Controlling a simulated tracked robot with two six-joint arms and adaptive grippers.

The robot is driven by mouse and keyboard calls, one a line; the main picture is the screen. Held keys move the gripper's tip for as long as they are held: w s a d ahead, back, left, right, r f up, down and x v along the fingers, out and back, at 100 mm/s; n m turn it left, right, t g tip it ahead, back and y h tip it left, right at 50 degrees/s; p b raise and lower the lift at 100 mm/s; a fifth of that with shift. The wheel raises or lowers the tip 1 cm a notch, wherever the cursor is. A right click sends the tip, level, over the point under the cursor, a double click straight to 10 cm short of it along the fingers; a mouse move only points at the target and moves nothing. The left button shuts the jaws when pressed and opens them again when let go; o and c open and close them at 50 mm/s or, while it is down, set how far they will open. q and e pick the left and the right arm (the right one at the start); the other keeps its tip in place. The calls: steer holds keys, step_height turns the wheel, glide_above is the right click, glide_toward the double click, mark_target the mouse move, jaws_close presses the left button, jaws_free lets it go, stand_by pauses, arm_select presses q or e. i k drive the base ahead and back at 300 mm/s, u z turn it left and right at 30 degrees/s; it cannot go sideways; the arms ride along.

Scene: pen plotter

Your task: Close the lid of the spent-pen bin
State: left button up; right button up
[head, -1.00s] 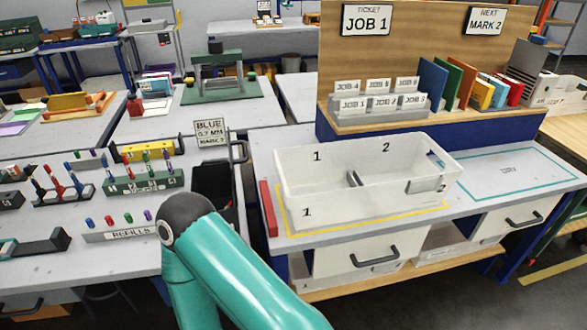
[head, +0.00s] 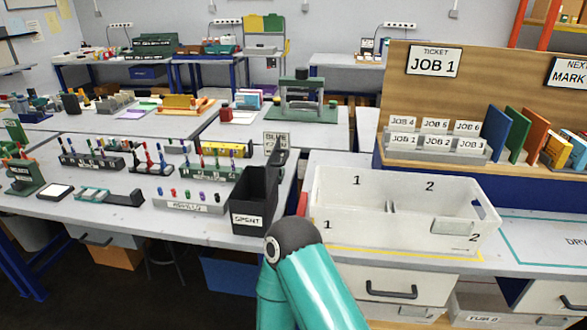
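The spent-pen bin (head: 249,218) is a black open-topped box with a white SPENT label on its front. It stands at the right end of the left bench, left of the white tray. A black lid (head: 277,162) stands raised at its back right, with a handle at the top, so the bin is open. One teal arm of mine, with a dark round joint, rises from the bottom just in front of the bin's right side. Neither gripper shows in the head view.
A white compartment tray (head: 400,238) stands right of the bin. A refills rack (head: 175,205) and several pen holders (head: 92,160) are to its left. A BLUE sign (head: 274,140) stands behind the lid. A ticket board (head: 470,80) rises at the back right.

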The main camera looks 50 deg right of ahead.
mark_target(270, 170)
steer(key=z, duration=1.35)
steer(key=i, duration=1)
steer(key=u, duration=0.55)
steer(key=k, duration=1.05)
steer(key=z, duration=0.45)
